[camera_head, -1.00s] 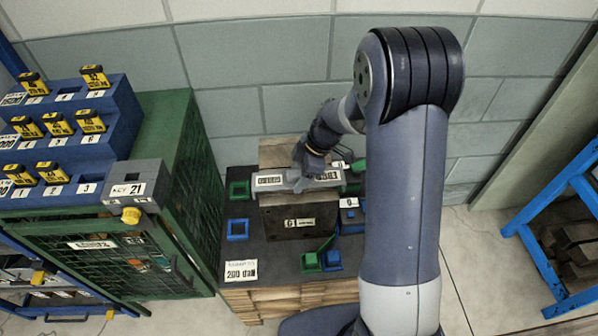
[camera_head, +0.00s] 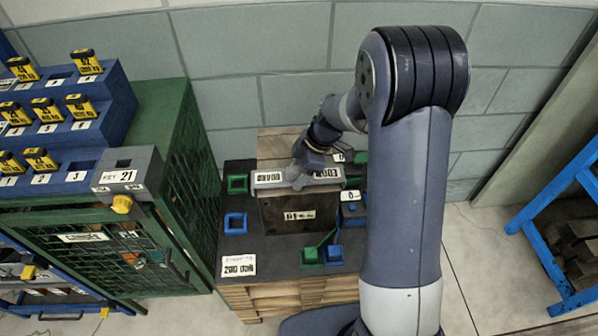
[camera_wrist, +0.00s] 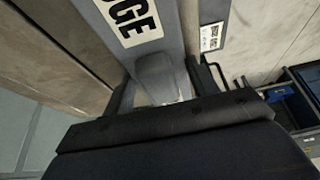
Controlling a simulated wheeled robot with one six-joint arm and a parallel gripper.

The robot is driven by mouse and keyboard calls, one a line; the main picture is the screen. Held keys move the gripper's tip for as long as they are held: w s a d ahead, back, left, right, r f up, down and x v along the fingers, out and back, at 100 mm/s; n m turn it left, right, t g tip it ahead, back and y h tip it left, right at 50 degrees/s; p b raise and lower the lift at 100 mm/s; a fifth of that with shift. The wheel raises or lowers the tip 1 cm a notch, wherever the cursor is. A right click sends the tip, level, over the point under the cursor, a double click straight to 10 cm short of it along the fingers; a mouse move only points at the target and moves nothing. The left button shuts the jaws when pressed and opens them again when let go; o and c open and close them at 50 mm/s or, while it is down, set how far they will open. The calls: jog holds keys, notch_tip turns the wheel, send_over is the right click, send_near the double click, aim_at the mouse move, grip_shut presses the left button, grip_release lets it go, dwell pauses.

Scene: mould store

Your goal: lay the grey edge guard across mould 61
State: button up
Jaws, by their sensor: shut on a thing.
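The grey edge guard (camera_head: 268,188) is a long bar with white labels, at the back of the dark platform in the head view. It lies crosswise over the rear part of mould 61 (camera_head: 275,222), a dark plate with a pale number label. I cannot tell whether the guard touches it. My gripper (camera_head: 300,178) comes down from above and is shut on the guard near its middle. In the wrist view my gripper (camera_wrist: 158,95) has a finger on each side of the guard's grey grip block (camera_wrist: 155,72); the guard's label (camera_wrist: 130,18) shows beyond.
The platform (camera_head: 236,248) sits on stacked boards and carries green and blue square holders (camera_head: 235,222). Left stand a green mesh cabinet (camera_head: 188,160) and a blue stepped rack (camera_head: 118,98) with yellow tags. A blue stand (camera_head: 555,180) is at right, a block wall behind.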

jog(key=shift+s+f, duration=0.2)
jog(key=shift+f, duration=0.25)
jog(key=o, duration=1)
jog(key=shift+f, duration=0.1)
jog(key=v, duration=1.1)
jog(key=shift+w+r, duration=0.4)
jog(key=shift+r, duration=0.05)
jog(key=shift+a, duration=0.1)
jog(key=x, duration=1.1)
jog(key=shift+s, duration=0.25)
jog(key=shift+f, duration=0.1)
jog(key=shift+d, duration=0.2)
